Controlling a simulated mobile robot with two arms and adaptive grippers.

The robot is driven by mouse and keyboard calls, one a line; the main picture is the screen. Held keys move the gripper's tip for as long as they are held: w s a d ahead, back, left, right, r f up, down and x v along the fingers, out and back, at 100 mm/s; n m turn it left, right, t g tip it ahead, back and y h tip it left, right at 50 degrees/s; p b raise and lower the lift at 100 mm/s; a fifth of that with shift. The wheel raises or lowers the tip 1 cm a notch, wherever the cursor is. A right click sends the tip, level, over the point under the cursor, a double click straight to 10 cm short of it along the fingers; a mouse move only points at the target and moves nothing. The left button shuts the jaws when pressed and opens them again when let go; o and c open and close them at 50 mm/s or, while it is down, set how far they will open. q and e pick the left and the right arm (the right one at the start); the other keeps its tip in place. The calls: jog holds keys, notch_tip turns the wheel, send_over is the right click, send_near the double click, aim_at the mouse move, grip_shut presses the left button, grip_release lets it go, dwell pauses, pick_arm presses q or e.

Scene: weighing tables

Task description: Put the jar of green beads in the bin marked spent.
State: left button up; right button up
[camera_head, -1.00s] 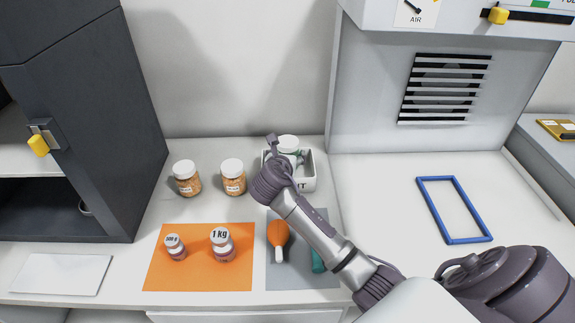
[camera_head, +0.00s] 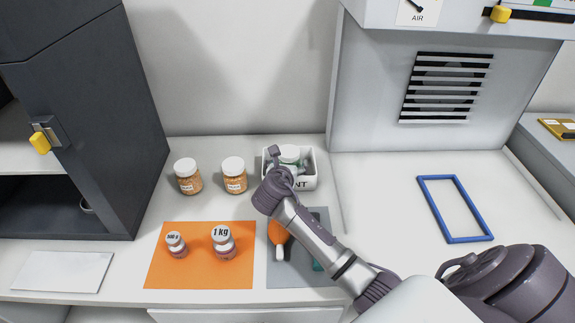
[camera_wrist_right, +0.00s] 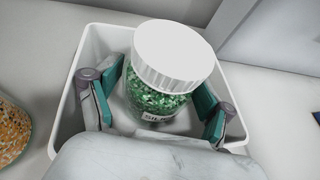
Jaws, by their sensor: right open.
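The jar of green beads (camera_wrist_right: 160,90), with a white lid and a label partly reading "SIL", stands inside the white bin (camera_wrist_right: 88,62) in the right wrist view. In the head view its lid (camera_head: 289,152) shows above the rim of the bin (camera_head: 308,183), whose front lettering shows only "NT"; my arm covers the rest. My right gripper (camera_wrist_right: 160,105) is open, its green-padded fingers inside the bin on either side of the jar. It also shows over the bin in the head view (camera_head: 289,165). My left gripper is not in view.
Two jars of orange beads (camera_head: 188,177) (camera_head: 234,176) stand left of the bin. An orange mat (camera_head: 165,275) with two weights (camera_head: 176,245) (camera_head: 223,243) lies in front. A grey mat (camera_head: 322,222) holds an orange-bulbed tool (camera_head: 277,233). A blue frame (camera_head: 454,209) lies at right.

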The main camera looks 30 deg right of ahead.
jog(key=v, duration=1.2)
jog(key=shift+r, duration=0.1)
